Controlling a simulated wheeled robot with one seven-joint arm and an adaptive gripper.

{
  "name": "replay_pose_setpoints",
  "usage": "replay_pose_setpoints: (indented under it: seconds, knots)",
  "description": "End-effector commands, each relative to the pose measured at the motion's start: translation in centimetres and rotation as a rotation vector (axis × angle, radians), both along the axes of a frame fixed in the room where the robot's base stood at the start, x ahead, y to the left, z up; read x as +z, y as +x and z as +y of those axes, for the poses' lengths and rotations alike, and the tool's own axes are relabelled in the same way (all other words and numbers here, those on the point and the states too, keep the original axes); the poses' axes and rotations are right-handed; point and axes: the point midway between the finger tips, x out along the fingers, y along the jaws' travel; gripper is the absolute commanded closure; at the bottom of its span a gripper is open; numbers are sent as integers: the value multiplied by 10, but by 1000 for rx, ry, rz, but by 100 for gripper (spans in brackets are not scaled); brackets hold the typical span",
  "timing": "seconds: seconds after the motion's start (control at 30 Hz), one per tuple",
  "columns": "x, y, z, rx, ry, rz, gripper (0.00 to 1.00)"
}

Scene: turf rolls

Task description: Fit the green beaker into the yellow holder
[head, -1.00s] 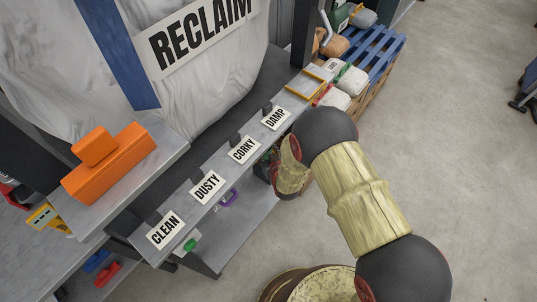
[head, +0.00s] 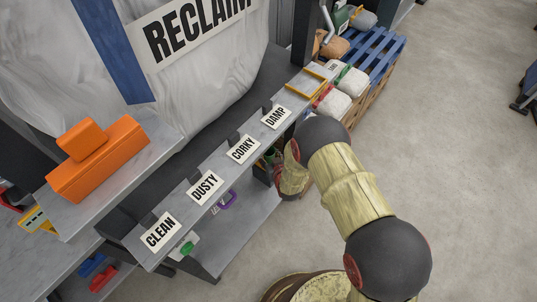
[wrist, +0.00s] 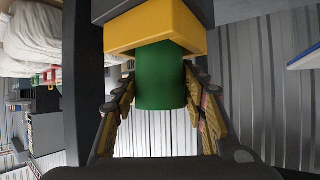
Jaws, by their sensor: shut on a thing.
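The green beaker (wrist: 160,82) is in the wrist view, between the two fingers of my gripper (wrist: 158,92), which is shut on it. The yellow holder (wrist: 155,30) is a square-edged block just beyond the beaker. The beaker's far end meets the holder's opening and its edge is hidden there; I cannot tell how deep it sits. In the head view my arm reaches down beside the shelf near the DAMP label, and its wrist hides most of the gripper. The holder cannot be made out there.
The grey shelf (head: 215,170) carries CLEAN, DUSTY, CORKY and DAMP labels. A yellow frame (head: 306,86) lies at its far end. An orange block (head: 98,160) sits at left. A blue pallet (head: 375,50) with sacks stands behind.

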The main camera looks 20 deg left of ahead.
Motion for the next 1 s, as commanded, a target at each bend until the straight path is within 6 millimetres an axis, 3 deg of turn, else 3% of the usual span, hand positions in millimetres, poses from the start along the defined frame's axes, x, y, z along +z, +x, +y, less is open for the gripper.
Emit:
replay_pose_setpoints:
  seconds: [0.07,0.1,0.4,0.8,1.0]
  knots:
    - [-3,0,0,0,0,0,85]
    - [-4,0,0,0,-1,1,57]
    - [-3,0,0,0,-1,1,40]
    - [1,0,0,0,-1,1,39]
    - [17,-23,-15,0,-1,2,39]
